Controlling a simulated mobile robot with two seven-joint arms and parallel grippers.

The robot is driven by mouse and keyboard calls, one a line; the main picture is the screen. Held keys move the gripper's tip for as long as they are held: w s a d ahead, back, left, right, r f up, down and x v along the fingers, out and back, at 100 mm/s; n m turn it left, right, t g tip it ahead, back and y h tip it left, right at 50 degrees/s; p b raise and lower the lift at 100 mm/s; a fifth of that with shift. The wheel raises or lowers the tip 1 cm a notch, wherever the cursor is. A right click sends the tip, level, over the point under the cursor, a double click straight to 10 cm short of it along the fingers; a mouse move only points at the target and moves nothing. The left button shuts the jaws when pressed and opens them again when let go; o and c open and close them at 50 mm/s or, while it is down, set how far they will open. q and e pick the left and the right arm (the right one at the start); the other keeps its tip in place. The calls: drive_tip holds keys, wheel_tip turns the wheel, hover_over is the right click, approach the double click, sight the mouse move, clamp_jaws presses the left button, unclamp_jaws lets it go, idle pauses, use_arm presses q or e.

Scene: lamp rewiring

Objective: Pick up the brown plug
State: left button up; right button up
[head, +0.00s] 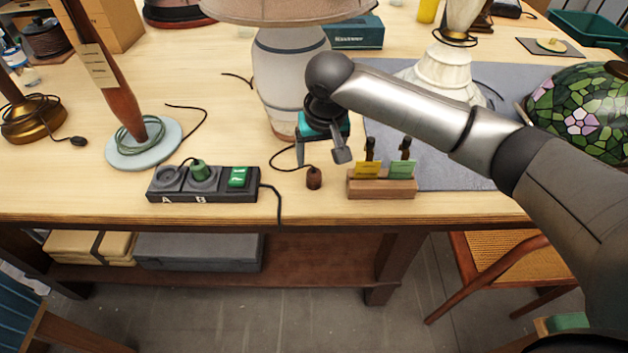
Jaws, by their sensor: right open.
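The brown plug (314,178) stands on the wooden table near its front edge, with a dark cord running from its top back to the left. The cord curves toward the foot of the grey-white lamp (284,75). My right gripper (322,155) is open and empty, just above and behind the plug, with its fingers pointing down. One finger is left of the plug and the other is to its upper right. I cannot tell how high the fingers are above the table. My left gripper is not in view.
A black power strip (212,187) marked A and B, with a green plug (198,168) in it, lies to the left. A wooden block (382,187) holding yellow and green tags stands close on the right. A grey mat (455,180) lies beyond. The front table edge is near.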

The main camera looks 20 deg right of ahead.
sight(314, 172)
drive_tip(key=x, duration=0.3)
drive_tip(key=shift+a+b+x, duration=0.15)
drive_tip(key=shift+b+x, duration=0.4)
drive_tip(key=shift+x, duration=0.8)
drive_tip(key=shift+a+b+x, duration=0.1)
drive_tip(key=shift+b+x, duration=0.45)
drive_tip(key=shift+x, duration=0.75)
drive_tip(key=shift+w, duration=0.15)
drive_tip(key=shift+c, duration=0.3)
clamp_jaws()
